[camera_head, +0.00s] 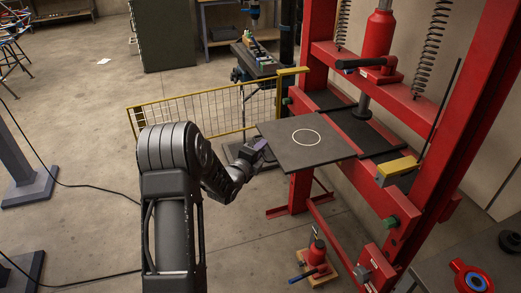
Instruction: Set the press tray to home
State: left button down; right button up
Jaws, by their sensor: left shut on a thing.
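The press tray (285,153) is a flat dark grey plate with a white circle on it. It sticks out to the left from the red press frame (322,65), at about the height of the press bed. My left gripper (256,148) is at the tray's left edge and is shut on it; the fingers are small and partly hidden there. A dark bed plate (365,131) lies inside the frame beyond the tray. A red jack (378,38) with a ram pointing down stands above the bed. My right gripper does not show.
A yellow mesh barrier (190,118) stands behind my left arm. A small red bottle jack (317,254) sits on the floor below the tray. A dark bench (465,250) with a red round part is at the lower right. Open floor lies at left.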

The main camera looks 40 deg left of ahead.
aim_at(321, 135)
pick_arm(q)
jog(key=shift+s+f, duration=0.2)
jog(key=shift+f, duration=0.4)
dwell(0.3)
jog(key=w+d+b, duration=0.2)
jog(key=w+b, duration=0.1)
jog(key=w+d+b, duration=0.3)
jog(key=w, duration=0.1)
jog(key=w+d+b, duration=0.3)
jog(key=w, duration=0.1)
jog(key=shift+f, duration=0.25)
jog(key=w+d+b, duration=0.1)
jog(key=w, duration=0.1)
jog(key=w+d+b, duration=0.1)
jog(key=w+d, duration=0.2)
jog(key=w, duration=0.2)
jog(key=shift+d+r+b, duration=0.25)
jog(key=shift+d+b, duration=0.1)
jog(key=shift+b, duration=0.05)
jog(key=shift+w+d+r, duration=0.1)
jog(key=shift+w+r, duration=0.05)
jog(key=shift+w, duration=0.05)
jog(key=c, duration=1.7)
grip_release()
jog(key=shift+o, duration=0.9)
jog(key=shift+w, duration=0.15)
jog(key=shift+r, duration=0.25)
